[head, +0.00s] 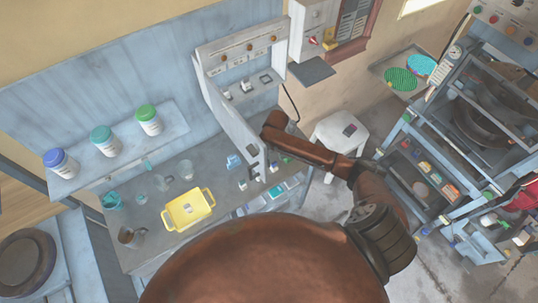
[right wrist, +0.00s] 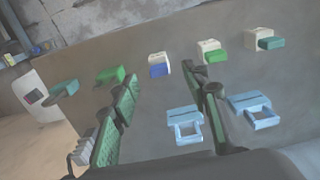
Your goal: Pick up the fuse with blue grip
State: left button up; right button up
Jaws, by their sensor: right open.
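In the right wrist view, a fuse with a white body and a blue grip (right wrist: 158,70) stands out from a grey-brown surface. It lies beyond and between the fingertips of my right gripper (right wrist: 170,92). The fingers are apart, with nothing between them, and do not appear to touch the fuse. In the head view my right arm reaches to the workbench beside the panel cabinet; its fingertips are hard to make out there. My left gripper is not in view.
A green-grip fuse (right wrist: 214,56) and a teal-grip fuse (right wrist: 270,43) are to the right of the blue one. Two light-blue frame-shaped pieces (right wrist: 184,127) (right wrist: 252,112) sit nearer. A yellow tray (head: 188,209) and a white stool (head: 340,133) show in the head view.

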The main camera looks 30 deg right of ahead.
aim_at(274, 163)
jog(key=shift+w+d+r, duration=0.1)
jog(key=shift+d+r, duration=0.1)
jog(key=shift+f, duration=0.3)
jog(key=shift+w+f+p, duration=0.15)
jog(key=shift+f+p, duration=0.2)
jog(key=shift+f, duration=1.35)
jog(key=shift+w+f+p, duration=0.1)
jog(key=shift+f+p, duration=0.2)
jog(key=shift+f, duration=1.4)
grip_shut()
